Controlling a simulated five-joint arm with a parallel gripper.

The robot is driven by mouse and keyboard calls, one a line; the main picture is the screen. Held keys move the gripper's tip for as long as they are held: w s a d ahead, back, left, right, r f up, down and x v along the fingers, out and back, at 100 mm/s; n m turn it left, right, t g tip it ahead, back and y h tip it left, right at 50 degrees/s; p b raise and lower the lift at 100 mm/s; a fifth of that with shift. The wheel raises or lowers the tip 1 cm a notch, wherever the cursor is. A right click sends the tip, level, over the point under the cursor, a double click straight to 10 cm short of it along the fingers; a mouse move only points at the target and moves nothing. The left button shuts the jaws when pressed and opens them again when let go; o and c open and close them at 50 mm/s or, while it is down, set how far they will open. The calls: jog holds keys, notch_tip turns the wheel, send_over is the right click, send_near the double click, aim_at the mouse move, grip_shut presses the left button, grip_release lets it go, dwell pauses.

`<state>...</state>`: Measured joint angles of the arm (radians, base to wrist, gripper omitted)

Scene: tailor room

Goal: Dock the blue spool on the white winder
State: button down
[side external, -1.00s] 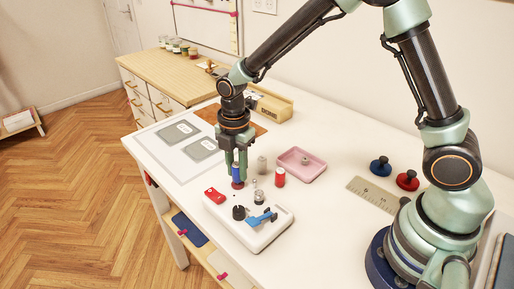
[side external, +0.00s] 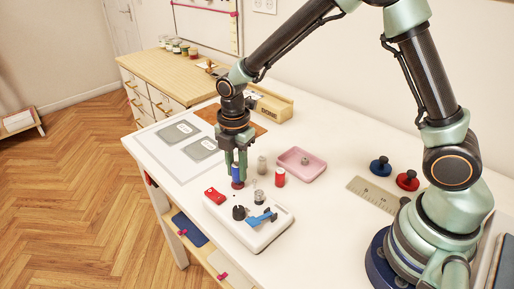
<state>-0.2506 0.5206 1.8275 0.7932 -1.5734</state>
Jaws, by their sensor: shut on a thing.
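My gripper (side external: 236,178) points straight down, shut on the blue spool (side external: 236,170). The fingers hide part of the spool's sides. The spool is upright, at the far edge of the white winder (side external: 269,236). A dark red piece (side external: 237,185) shows just under the spool; I cannot tell whether it is part of the spool or of the winder, or whether the spool touches the winder. The winder carries a red block (side external: 213,195), a black knob (side external: 239,212), a blue lever (side external: 261,218) and a small metal-and-dark post (side external: 259,197).
A red spool (side external: 280,177) and a grey spool (side external: 262,165) stand close to the right of my gripper. A pale board with grey cards (side external: 174,151) lies left.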

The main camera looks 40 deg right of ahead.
jog(key=shift+f, duration=0.55)
jog(key=c, duration=0.9)
grip_release()
notch_tip(320, 180, up, 11)
dwell(0.5)
